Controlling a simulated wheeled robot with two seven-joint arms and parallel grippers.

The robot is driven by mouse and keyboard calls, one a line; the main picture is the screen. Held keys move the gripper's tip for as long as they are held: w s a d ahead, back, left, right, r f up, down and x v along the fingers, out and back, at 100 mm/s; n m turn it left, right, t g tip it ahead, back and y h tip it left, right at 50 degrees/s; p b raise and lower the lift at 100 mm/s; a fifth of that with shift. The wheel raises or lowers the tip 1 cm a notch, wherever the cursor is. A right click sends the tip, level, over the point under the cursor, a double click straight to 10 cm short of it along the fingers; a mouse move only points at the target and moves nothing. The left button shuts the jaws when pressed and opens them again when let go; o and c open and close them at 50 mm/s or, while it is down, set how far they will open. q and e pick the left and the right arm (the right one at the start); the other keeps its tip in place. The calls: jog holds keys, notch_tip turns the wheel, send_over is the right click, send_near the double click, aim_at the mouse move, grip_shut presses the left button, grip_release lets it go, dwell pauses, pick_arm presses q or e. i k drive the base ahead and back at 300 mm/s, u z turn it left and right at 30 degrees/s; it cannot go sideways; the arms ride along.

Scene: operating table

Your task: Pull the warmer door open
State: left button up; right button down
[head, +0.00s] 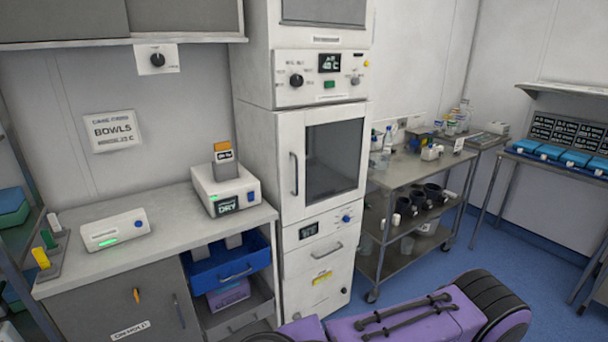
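The warmer is a tall white cabinet (268,110) in the middle of the head view. Its door (352,200) has a dark glass window (334,158) and looks shut, flush with the cabinet front. A vertical bar handle (294,174) is on the door's left side. Above the door is a control panel (320,92) with a lit display and a black knob. Neither my left nor my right gripper is in view, and nothing touches the handle.
Left of the cabinet is a counter (165,240) with a white device (224,190) on it. Below, a blue drawer (230,264) stands out near the cabinet. A metal cart (412,175) with bottles and dark cups stands to the right.

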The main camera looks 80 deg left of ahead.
aim_at(291, 139)
jog(key=u, duration=0.6)
jog(key=i, duration=0.8)
jog(key=u, duration=0.85)
